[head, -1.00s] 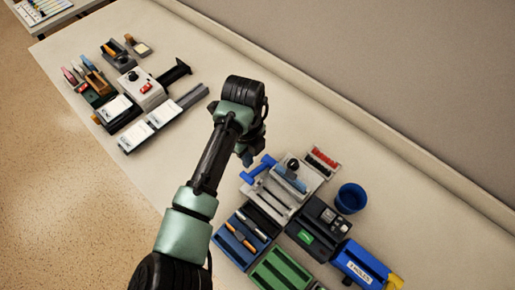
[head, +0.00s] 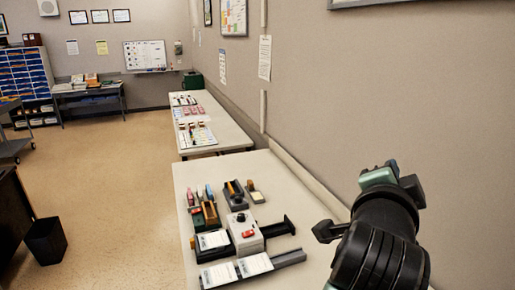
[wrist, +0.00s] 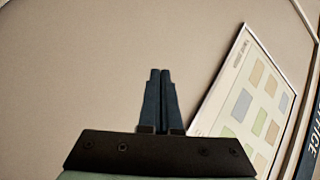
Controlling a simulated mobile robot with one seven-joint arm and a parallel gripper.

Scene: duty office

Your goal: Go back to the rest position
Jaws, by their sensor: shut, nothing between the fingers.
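My gripper (wrist: 160,72) is shut in the wrist view, its two dark fingers side by side with nothing between them. It points toward a plain beige wall (wrist: 70,60). In the head view my arm is raised at the right, in front of the wall and over the right side of the near table (head: 184,178). The fingers cannot be made out clearly there.
On the near table are a grey device with a red switch (head: 244,232), white cards (head: 213,240) and small tools. A second table (head: 228,136) stands beyond. A framed chart (wrist: 238,105) hangs near the gripper. A black bin (head: 46,241) stands on open floor (head: 125,165).

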